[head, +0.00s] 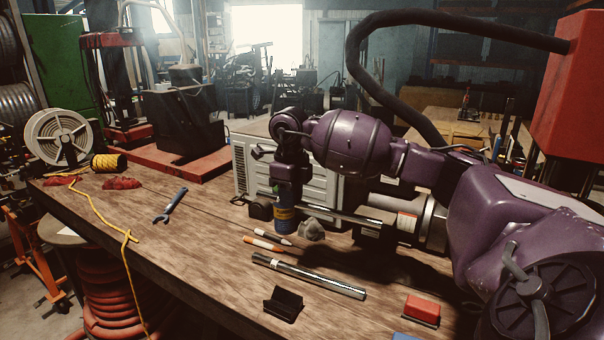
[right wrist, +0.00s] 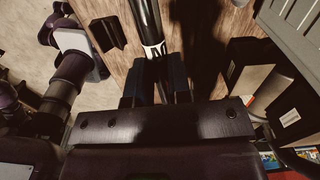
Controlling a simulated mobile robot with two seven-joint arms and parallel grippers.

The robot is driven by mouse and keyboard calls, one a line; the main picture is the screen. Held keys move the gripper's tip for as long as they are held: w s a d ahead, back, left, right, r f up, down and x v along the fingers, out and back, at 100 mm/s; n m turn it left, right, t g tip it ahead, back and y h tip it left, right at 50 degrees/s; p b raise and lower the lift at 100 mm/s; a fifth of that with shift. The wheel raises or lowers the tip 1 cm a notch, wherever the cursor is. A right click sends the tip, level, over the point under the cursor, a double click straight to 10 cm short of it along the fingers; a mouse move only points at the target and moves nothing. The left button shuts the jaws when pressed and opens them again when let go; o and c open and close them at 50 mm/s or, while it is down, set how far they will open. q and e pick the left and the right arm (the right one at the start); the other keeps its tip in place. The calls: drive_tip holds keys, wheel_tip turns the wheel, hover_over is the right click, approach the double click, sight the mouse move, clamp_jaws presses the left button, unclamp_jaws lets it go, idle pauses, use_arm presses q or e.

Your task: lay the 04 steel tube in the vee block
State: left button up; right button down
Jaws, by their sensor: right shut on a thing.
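My right gripper (right wrist: 158,88) is shut on a dark, shiny steel tube (right wrist: 147,22) in the right wrist view. The tube has a white marked band close to the fingers and runs out of the top of that view. In the head view a grey tube (head: 320,279) with a white band shows above or on the bench; I cannot tell if it is the held one. The black vee block (head: 283,304) stands on the bench in front of it; it also shows in the right wrist view (right wrist: 108,33), left of the held tube and apart from it. The right fingertips are unclear in the head view.
A red block (head: 421,309) lies near the front right. A wrench (head: 170,205) and yellow cord (head: 105,225) lie left. The bench between wrench and vee block is clear.

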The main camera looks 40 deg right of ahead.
use_arm(q)
drive_tip(key=shift+s+a+r+p, duration=0.1)
drive_tip(key=shift+s+r+p, duration=0.1)
drive_tip(key=shift+r+p, duration=1.45)
use_arm(e)
drive_tip(key=s+a+f, duration=0.3)
drive_tip(key=a+f, duration=0.5)
drive_tip(key=a, duration=0.4)
drive_tip(key=shift+a, duration=0.15)
use_arm(q)
drive_tip(key=shift+b, duration=0.5)
wheel_tip(320, 180, down, 6)
drive_tip(key=b, duration=0.5)
drive_tip(key=shift+s+f, duration=0.25)
drive_tip(key=shift+s, duration=0.15)
use_arm(e)
drive_tip(key=shift+f, duration=4.25)
use_arm(q)
drive_tip(key=shift+f+b, duration=0.1)
drive_tip(key=shift+b, duration=0.2)
use_arm(e)
drive_tip(key=shift+f, duration=0.25)
use_arm(q)
drive_tip(key=shift+w, duration=0.1)
use_arm(e)
drive_tip(key=c, duration=1)
unclamp_jaws()
